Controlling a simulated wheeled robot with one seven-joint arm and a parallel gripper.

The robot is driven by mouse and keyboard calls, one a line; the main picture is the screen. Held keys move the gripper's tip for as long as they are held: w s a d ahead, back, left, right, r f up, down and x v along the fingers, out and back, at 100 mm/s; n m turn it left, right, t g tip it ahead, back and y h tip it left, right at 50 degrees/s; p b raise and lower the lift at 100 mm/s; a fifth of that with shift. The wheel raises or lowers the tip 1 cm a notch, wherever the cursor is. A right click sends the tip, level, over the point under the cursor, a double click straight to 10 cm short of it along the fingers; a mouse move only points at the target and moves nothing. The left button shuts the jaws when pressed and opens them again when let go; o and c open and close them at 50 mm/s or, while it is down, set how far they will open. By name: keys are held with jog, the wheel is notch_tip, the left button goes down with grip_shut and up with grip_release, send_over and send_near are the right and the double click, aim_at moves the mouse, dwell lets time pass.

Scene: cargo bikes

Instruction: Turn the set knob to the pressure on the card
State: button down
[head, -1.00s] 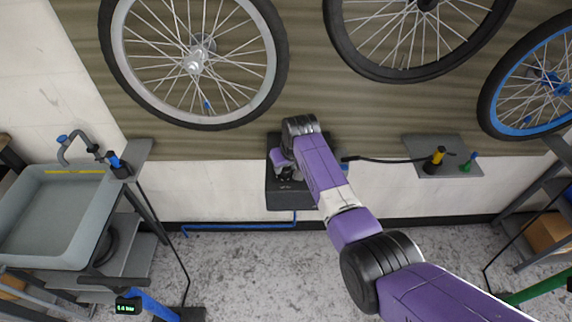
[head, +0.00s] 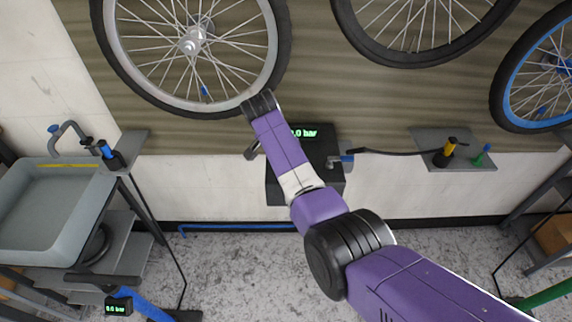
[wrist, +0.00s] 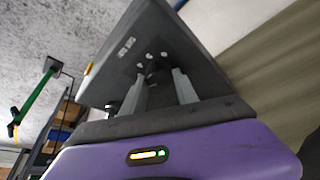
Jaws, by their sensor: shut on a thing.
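A black box (head: 290,190) is on the wall in the head view, with a green display (head: 305,132) partly covered by my arm; its visible end reads "0 bar". My gripper (wrist: 161,76) is at the box's dark face (wrist: 135,45) in the wrist view. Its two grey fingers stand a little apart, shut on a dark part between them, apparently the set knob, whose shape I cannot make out. In the head view my arm hides most of the gripper and the knob. I cannot make out a pressure card.
A blue-ended fitting (head: 347,159) at the box's right side has a black hose to a shelf (head: 462,160). Wheels (head: 196,40) hang above. A grey basin (head: 40,205) stands left. A small gauge (head: 118,307) on a blue tube, lower left, seems to read 0.0 bar.

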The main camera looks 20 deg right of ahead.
jog(key=m+b, duration=0.1)
jog(key=b, duration=0.1)
jog(key=m+g+b, duration=0.1)
jog(key=b, duration=0.1)
jog(key=m+b, duration=0.1)
jog(key=m, duration=0.1)
jog(key=shift+w+a+f+h+b, duration=0.1)
jog(key=shift+f+h+b, duration=0.2)
jog(key=shift+b, duration=0.1)
jog(key=shift+r+m+g+b, duration=0.15)
jog(key=shift+m+g+b, duration=0.45)
jog(key=shift+b, duration=0.55)
jog(key=shift+r, duration=0.1)
jog(key=c, duration=0.9)
grip_release()
jog(key=shift+c, duration=0.2)
jog(key=shift+r, duration=0.15)
jog(key=v, duration=0.7)
jog(key=shift+a+r, duration=0.2)
jog(key=shift+r, duration=0.05)
